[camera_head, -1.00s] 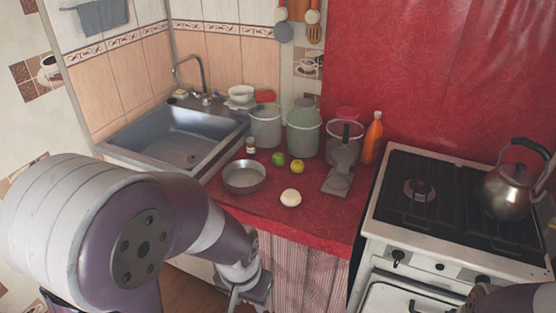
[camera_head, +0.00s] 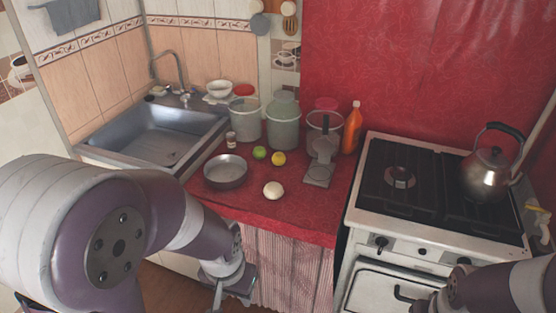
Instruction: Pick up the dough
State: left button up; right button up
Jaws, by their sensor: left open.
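The dough (camera_head: 273,190) is a pale round ball on the red oilcloth counter (camera_head: 308,213), near its front edge. It lies free, with nothing touching it. My left gripper (camera_head: 218,295) is open and empty, low in front of the counter, below and to the left of the dough. Its fingers are partly cut off by the lower edge of the picture.
A metal bowl (camera_head: 226,171) stands left of the dough. A green fruit (camera_head: 260,152) and a yellow fruit (camera_head: 279,158) lie behind it. A grey scale (camera_head: 319,170) is to the right. Pots stand further back, with a sink (camera_head: 150,140) left and a stove (camera_head: 385,215) right.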

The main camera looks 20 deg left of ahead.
aim_at(273, 190)
jog(key=i+j+z, duration=0.3)
jog(key=i+j, duration=0.15)
jog(key=i+j+z, duration=0.35)
jog(key=i+j, duration=0.15)
